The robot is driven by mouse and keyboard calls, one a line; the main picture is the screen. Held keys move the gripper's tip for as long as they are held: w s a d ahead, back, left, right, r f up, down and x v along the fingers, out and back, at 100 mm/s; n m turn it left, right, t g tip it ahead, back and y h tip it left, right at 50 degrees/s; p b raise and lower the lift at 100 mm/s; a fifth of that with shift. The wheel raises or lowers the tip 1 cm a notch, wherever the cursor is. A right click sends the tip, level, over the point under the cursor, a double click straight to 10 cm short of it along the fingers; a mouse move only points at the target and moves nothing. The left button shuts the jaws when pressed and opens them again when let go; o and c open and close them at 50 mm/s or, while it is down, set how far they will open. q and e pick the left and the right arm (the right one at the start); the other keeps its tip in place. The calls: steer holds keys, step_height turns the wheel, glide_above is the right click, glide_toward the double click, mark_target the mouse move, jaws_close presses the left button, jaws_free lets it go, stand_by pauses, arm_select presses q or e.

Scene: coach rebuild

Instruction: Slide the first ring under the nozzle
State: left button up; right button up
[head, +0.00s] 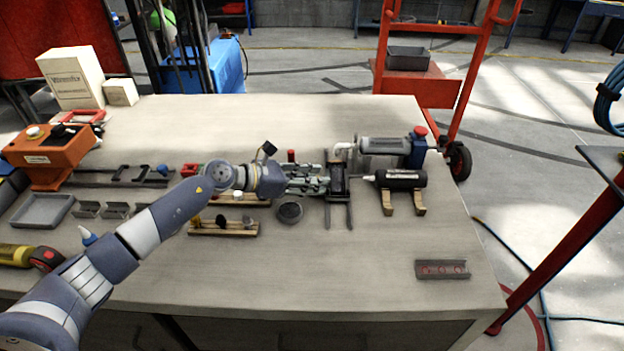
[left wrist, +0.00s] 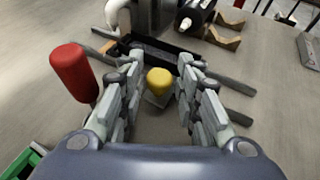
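My left gripper (head: 308,181) reaches over the bench to a dark slide with rails (head: 338,213). In the left wrist view its fingers (left wrist: 158,95) are apart, on either side of a yellow knob (left wrist: 159,80) on a small grey base. Gaps show between the knob and both fingers. Beyond it lies the slide's black tray (left wrist: 148,46). A pale elbow pipe (head: 343,150), possibly the nozzle, stands behind the slide, joined to a grey cylinder (head: 383,146). I cannot make out a ring for certain. My right gripper is not in view.
A red handle (left wrist: 75,72) stands upright close left of my fingers. A black cylinder (head: 400,179) rests on wooden cradles to the right. A round dark dish (head: 290,212) and a wooden rack (head: 224,229) lie in front. The bench's front right is mostly clear.

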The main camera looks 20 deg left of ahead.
arm_select(q)
steer(key=shift+s+a, duration=0.1)
steer(key=shift+a, duration=0.05)
steer(key=v, duration=1)
steer(key=shift+v, duration=0.9)
